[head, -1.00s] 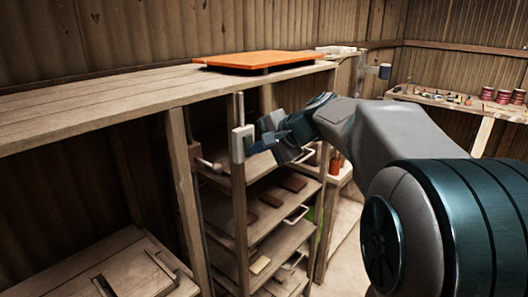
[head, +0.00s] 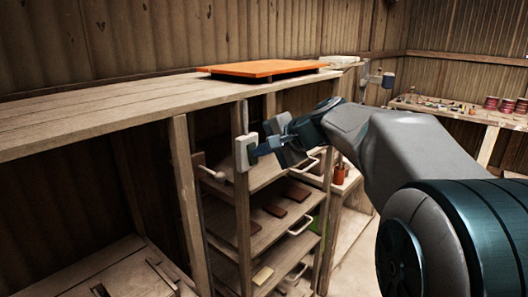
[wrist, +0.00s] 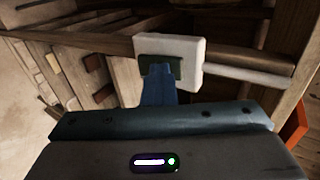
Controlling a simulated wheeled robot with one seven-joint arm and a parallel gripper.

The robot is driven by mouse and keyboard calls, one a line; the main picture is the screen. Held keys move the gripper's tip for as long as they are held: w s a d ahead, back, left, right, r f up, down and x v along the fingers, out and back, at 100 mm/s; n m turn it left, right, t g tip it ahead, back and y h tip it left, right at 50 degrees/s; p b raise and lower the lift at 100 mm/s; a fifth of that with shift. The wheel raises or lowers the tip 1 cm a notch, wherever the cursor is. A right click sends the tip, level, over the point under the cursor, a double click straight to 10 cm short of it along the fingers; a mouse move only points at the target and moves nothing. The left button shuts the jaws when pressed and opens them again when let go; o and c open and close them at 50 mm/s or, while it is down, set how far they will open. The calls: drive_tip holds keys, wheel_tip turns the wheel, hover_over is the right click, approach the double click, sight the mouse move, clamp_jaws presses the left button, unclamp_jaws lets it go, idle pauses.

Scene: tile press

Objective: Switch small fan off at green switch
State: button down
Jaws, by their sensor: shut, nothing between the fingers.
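A white switch box (head: 242,154) is fixed to an upright wooden post of the shelf rack. In the wrist view the white box (wrist: 194,52) carries a dark green switch (wrist: 178,66) on its face. My gripper (head: 258,153) is shut and empty, with its blue fingertips right at the switch face. In the wrist view the fingertips (wrist: 157,70) overlap the left part of the green switch and hide some of it; they look to be touching it. Which way the switch is tipped I cannot tell. I cannot make out a small fan.
A wooden counter (head: 95,113) runs along the left above the fingers' height, with an orange board (head: 262,68) on it. The rack below has several shelves with white handles (head: 300,226). A bench (head: 470,112) with red tins stands at the back right.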

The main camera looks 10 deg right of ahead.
drive_tip(key=shift+a+r, duration=0.1)
drive_tip(key=shift+r, duration=0.05)
drive_tip(key=b+v, duration=0.2)
drive_tip(key=v, duration=1.1)
drive_tip(key=shift+s+d+f, duration=0.2)
drive_tip(key=shift+s+d, duration=0.15)
drive_tip(key=shift+s, duration=0.05)
drive_tip(key=shift+d+p, duration=0.15)
drive_tip(key=shift+p, duration=0.75)
